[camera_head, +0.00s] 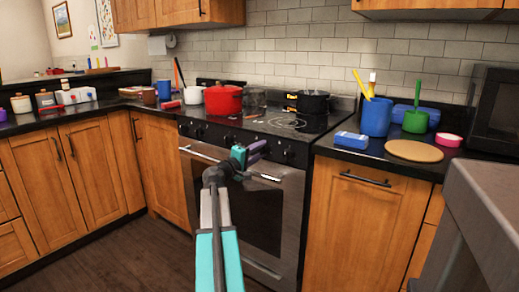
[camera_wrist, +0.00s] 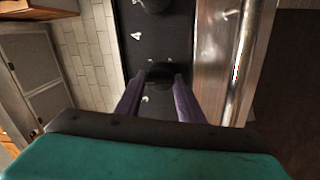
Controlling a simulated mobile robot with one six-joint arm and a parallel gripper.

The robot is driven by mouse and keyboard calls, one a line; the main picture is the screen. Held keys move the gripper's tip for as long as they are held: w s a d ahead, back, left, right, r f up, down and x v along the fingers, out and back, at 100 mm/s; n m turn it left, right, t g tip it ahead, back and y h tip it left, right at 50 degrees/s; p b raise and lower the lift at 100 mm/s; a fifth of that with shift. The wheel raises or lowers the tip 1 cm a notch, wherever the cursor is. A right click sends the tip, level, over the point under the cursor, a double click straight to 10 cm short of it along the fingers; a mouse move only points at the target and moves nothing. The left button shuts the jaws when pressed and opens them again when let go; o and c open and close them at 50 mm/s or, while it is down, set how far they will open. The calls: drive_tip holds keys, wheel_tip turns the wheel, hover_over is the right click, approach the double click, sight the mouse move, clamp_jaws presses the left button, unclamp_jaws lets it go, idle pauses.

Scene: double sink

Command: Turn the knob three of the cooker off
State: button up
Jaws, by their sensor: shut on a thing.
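The cooker (camera_head: 245,200) is a steel oven with a black hob and a dark front panel carrying a row of black knobs. My gripper (camera_head: 262,148) reaches the panel right of its middle. In the wrist view my gripper's purple fingers (camera_wrist: 160,78) are shut on a black knob (camera_wrist: 161,70), one finger on either side. This knob is hidden behind the gripper in the head view. Another knob (camera_head: 289,155) is free to its right and shows at the top of the wrist view (camera_wrist: 152,4). The held knob's exact angle cannot be told.
The oven handle bar (camera_wrist: 243,65) runs close beside the fingers, below the panel. A red pot (camera_head: 223,100) and a black pot (camera_head: 308,102) stand on the hob. Worktops with cups and utensils flank the cooker. The floor before it is clear.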

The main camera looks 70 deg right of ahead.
drive_tip(key=shift+a+f, duration=0.1)
drive_tip(key=shift+f, duration=0.1)
drive_tip(key=o, duration=1)
drive_tip(key=shift+o, duration=0.2)
drive_tip(key=shift+r, duration=0.1)
drive_tip(key=shift+a, duration=0.1)
drive_tip(key=r+p+v, duration=0.1)
drive_tip(key=p+v, duration=0.1)
drive_tip(key=v, duration=1.1)
drive_tip(key=shift+a+f, duration=0.25)
drive_tip(key=shift+f, duration=0.25)
drive_tip(key=shift+w, duration=0.15)
